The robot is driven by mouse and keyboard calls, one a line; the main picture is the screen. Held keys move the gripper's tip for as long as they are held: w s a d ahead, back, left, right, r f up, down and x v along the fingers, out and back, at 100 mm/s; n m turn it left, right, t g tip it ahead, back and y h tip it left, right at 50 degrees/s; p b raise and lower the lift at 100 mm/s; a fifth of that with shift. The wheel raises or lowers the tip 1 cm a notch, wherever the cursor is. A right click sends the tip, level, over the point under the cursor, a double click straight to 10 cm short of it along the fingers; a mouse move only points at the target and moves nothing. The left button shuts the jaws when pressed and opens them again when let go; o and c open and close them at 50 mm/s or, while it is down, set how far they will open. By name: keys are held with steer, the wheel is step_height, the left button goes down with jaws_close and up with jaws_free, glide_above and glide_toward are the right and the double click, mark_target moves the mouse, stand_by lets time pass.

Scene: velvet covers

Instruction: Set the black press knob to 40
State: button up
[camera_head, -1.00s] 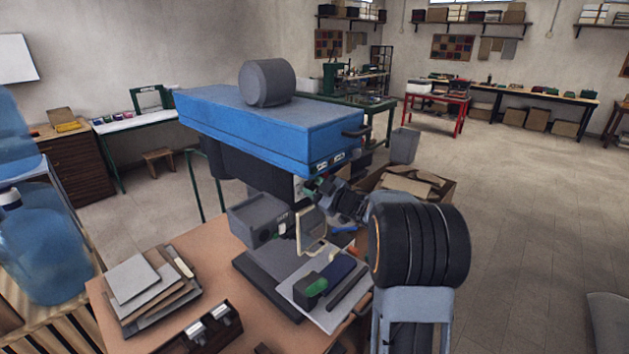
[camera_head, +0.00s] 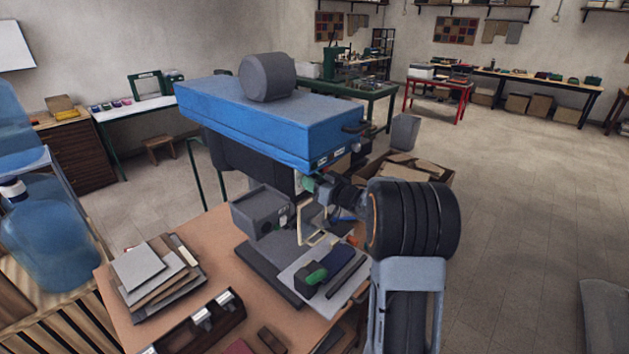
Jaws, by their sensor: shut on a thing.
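The blue-topped press (camera_head: 265,125) stands over the workbench, with white labels along the lower front edge of its blue head. My gripper (camera_head: 319,187) reaches in from the right, just below that labelled edge. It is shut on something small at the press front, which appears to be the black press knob. The fingers and wrist hide the knob, so its pointer and scale marks cannot be read. A small green part (camera_head: 308,184) shows beside the fingertips.
A grey box (camera_head: 255,212) and a pale upright frame (camera_head: 310,222) stand under the head. A grey plate (camera_head: 295,278) carries a green-and-black item (camera_head: 312,279). Stacked sheets (camera_head: 140,268) lie on the bench (camera_head: 215,275) at left. Floor at right is mostly clear.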

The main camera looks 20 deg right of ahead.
steer(key=shift+m, duration=0.3)
steer(key=o, duration=0.9)
steer(key=b+v, duration=0.3)
steer(key=v, duration=1)
steer(key=shift+s+d+b, duration=0.1)
steer(key=shift+s+b, duration=0.25)
steer(key=shift+b, duration=0.05)
